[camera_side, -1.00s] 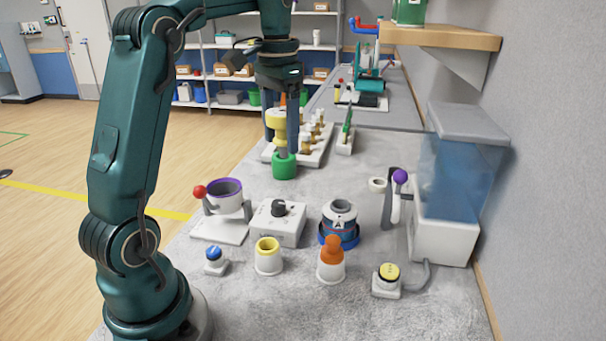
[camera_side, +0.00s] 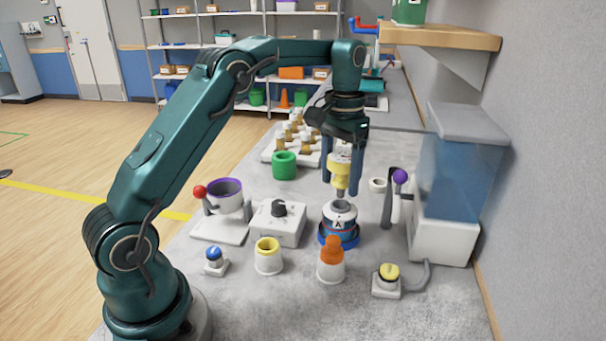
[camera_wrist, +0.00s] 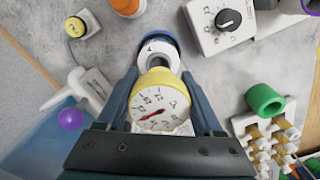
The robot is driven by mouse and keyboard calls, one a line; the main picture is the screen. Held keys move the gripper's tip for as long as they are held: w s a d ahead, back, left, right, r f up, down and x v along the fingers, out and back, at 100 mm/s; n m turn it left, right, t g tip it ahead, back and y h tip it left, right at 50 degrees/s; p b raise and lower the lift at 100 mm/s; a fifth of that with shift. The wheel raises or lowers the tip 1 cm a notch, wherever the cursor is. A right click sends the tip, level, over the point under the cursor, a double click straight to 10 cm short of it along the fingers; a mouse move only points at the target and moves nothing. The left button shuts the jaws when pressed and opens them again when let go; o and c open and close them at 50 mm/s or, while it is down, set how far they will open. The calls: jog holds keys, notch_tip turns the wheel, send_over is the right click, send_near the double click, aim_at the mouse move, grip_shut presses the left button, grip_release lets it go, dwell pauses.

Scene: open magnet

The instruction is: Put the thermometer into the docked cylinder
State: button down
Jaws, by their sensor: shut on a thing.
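The thermometer (camera_side: 339,172) has a yellow body and a white round dial with a red needle, which faces the wrist camera (camera_wrist: 160,101). My gripper (camera_side: 341,175) is shut on it and holds it upright. The docked cylinder (camera_side: 340,216) is white and blue with a grey open top and an "A" mark, seated in a blue ring base. The thermometer hangs just above the cylinder's mouth in the side view. In the wrist view the cylinder (camera_wrist: 158,56) shows just beyond the dial. The thermometer's lower end is hard to make out against the cylinder's top.
A white knob box (camera_side: 279,222) and a purple-rimmed cup (camera_side: 225,196) stand to the left. A purple-knobbed lever (camera_side: 396,195) and a water tank (camera_side: 455,180) are to the right. A green ring (camera_side: 284,165) stands behind.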

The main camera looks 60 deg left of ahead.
aim_at(339, 198)
jog(key=shift+f, duration=2.05)
jog(key=shift+f, duration=0.25)
jog(key=shift+f, duration=0.5)
jog(key=shift+c, duration=0.2)
grip_release()
jog(key=shift+r, duration=0.1)
